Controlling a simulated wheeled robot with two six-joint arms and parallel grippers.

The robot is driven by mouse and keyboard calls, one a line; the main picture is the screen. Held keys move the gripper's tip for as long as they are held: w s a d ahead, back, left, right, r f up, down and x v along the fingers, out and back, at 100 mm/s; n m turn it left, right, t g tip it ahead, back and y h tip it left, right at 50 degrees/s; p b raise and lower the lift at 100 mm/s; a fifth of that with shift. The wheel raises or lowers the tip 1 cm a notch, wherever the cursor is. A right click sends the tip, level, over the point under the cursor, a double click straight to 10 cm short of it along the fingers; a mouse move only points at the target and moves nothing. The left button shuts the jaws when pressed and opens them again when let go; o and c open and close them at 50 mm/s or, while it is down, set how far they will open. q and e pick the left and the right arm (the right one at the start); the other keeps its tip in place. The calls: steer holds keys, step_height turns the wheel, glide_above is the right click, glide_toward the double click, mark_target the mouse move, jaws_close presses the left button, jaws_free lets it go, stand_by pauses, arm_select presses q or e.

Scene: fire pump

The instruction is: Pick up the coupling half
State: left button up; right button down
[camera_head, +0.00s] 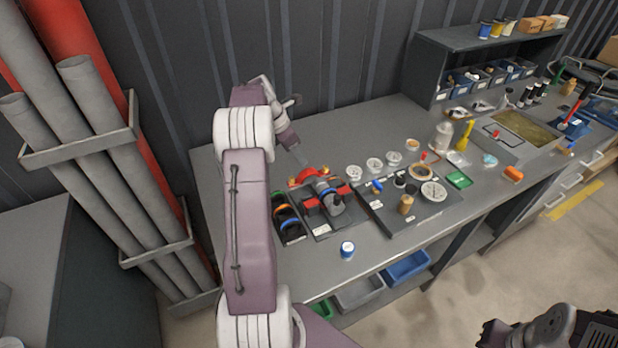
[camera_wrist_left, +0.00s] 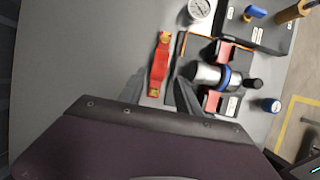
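The coupling half, as I take it, is a red curved piece with brass-coloured ends (camera_wrist_left: 159,66). It lies on the grey bench behind a black fixture, and shows in the head view as a red arc (camera_head: 309,175). My left gripper (camera_wrist_left: 161,88) is open and empty. Its two fingers point toward the red piece, one on each side of its line, and no contact shows. In the head view, the left gripper (camera_head: 299,156) hangs above and behind the piece. Part of my right arm shows at the bottom right, but its fingers cannot be made out.
The black fixture (camera_head: 318,228) holds a pipe piece with a blue ring (camera_wrist_left: 229,77) between red blocks, close beside the red piece. Gauges (camera_head: 374,164) stand to the right. A blue-and-white jar (camera_head: 347,251) stands near the front edge. The bench left of the red piece is clear.

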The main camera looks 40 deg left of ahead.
mark_target(309, 171)
arm_select(q)
steer(key=x, duration=0.3)
steer(key=shift+d, duration=0.1)
steer(key=shift+w+d+f, duration=0.15)
steer(key=shift+w+f, duration=0.15)
steer(key=shift+f, duration=0.2)
steer(key=x, duration=0.4)
steer(key=shift+s, duration=0.2)
steer(key=shift+w+f, duration=0.25)
steer(key=shift+f, duration=0.05)
jaws_close()
